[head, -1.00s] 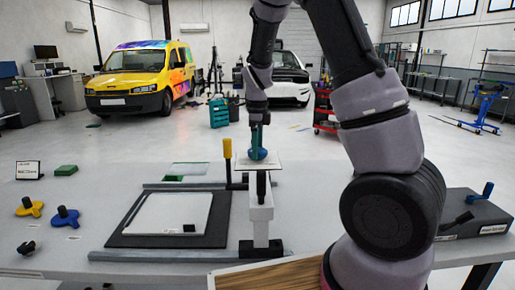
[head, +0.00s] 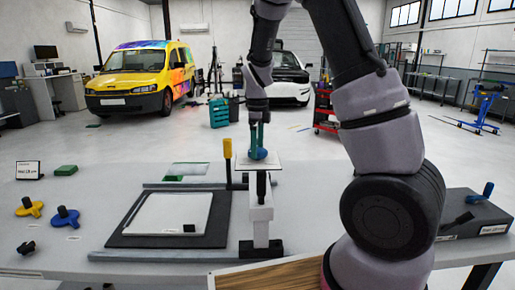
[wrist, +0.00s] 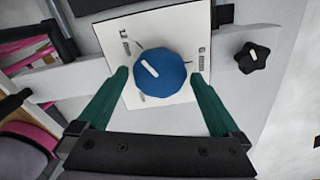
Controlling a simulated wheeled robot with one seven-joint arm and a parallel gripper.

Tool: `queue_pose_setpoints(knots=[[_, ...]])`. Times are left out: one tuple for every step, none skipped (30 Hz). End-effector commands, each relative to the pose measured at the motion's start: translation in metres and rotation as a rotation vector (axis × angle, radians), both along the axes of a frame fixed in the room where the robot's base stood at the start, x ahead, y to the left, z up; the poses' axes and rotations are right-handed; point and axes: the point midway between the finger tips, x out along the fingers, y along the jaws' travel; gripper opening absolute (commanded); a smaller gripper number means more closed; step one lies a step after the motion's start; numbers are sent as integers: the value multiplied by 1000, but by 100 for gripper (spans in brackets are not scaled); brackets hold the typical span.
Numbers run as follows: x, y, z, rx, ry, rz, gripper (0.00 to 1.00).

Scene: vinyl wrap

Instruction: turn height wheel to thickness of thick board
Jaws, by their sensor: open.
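The height wheel is a round blue knob (wrist: 160,74) with a white pointer line, on a white square plate (wrist: 140,28) with printed marks. In the wrist view its pointer tilts to the upper left. It also shows small in the head view (head: 257,154), on top of the white post (head: 261,222). My gripper (wrist: 160,76) is open, with one green finger on each side of the knob. Small gaps seem to show between fingers and knob. A white board (head: 172,213) lies on a dark mat (head: 128,237); I cannot tell whether it is the thick board.
A black star-shaped knob (wrist: 252,57) sits right of the plate in the wrist view. A yellow-topped handle (head: 228,148) stands close left of the wheel.

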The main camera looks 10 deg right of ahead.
Motion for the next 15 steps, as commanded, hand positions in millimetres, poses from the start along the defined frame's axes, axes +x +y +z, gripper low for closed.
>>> queue_pose_setpoints(knots=[[1,0,8,2,-4,0,100],[1,0,13,2,-5,1,100],[1,1,20,2,-4,1,100],[1,1,26,2,-5,1,100],[1,1,33,3,-6,2,100],[1,1,41,3,-6,1,100],[1,1,47,2,-5,2,100],[1,1,54,3,-6,0,100],[1,0,62,2,-7,1,100],[1,0,67,2,-5,0,100],[1,0,72,2,-5,0,100],[1,0,79,1,-5,0,100],[1,0,83,2,-5,0,100],[1,0,87,1,-4,0,100],[1,0,91,0,-4,0,100]])
